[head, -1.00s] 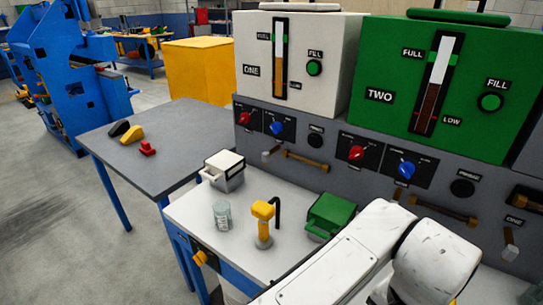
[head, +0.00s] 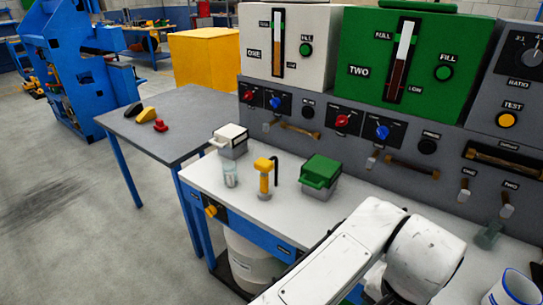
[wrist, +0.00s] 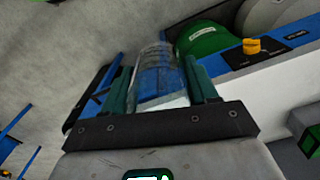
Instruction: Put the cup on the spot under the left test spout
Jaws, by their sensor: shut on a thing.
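My gripper (wrist: 165,100) is shut on a clear cup (wrist: 158,72) in the wrist view. The cup lies between the two teal fingers, its far end pointing away from the palm. In the head view my arm crosses the bottom right, and my gripper and the held cup cannot be made out. Two pale spouts or levers, labelled ONE (head: 466,194) and TWO (head: 506,208), hang from the grey panel at the right. A clear glass-like thing (head: 489,236) is below and between them. The spot under the left spout cannot be made out.
Another clear cup (head: 230,174) stands on the white bench (head: 235,200) beside a yellow pump (head: 264,178). A green box (head: 320,175) and a white box (head: 230,138) stand behind. A blue-and-white mug (head: 513,288) is at the bottom right. The wrist view shows a green lid (wrist: 203,40).

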